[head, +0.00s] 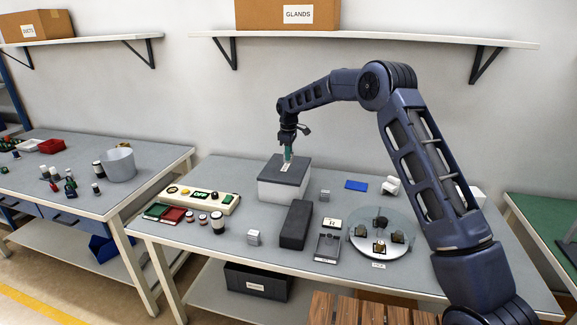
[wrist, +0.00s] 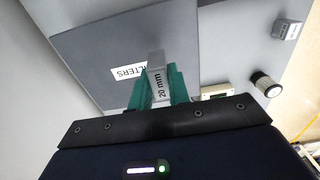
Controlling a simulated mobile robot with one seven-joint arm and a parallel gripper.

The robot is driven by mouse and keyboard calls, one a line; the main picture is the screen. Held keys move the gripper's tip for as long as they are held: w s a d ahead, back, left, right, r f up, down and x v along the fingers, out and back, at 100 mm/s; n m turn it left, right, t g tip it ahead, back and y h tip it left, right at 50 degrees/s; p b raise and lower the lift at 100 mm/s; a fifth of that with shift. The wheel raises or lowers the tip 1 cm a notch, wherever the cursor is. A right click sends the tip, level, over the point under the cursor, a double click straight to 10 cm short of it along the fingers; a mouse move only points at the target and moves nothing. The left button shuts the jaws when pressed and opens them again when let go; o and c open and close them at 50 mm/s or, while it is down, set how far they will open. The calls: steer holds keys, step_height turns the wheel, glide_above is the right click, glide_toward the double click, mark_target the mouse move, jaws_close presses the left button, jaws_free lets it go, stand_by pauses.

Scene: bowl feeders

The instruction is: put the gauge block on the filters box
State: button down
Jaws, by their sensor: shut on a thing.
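The filters box (head: 283,193) is a pale box with a dark grey lid, standing at the back of the middle table. Its lid (wrist: 95,45) fills much of the wrist view, with a white label reading "FILTERS" partly covered by my gripper. My gripper (head: 288,158) is over the lid, pointing down. In the wrist view its green fingers (wrist: 158,88) are shut on the gauge block (wrist: 156,62), a small grey block marked "20 mm". The block is above the lid near the label; I cannot tell whether it touches the lid.
A small grey block (head: 325,196) stands right of the box, and another (head: 254,238) nearer the front. A long dark box (head: 296,225) lies in front. A control panel (head: 203,199) is on the left, and a round glass plate (head: 357,240) is on the right.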

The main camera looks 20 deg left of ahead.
mark_target(288, 162)
steer(key=shift+f, duration=2.8)
steer(key=shift+f, duration=0.15)
steer(key=c, duration=1.3)
jaws_free()
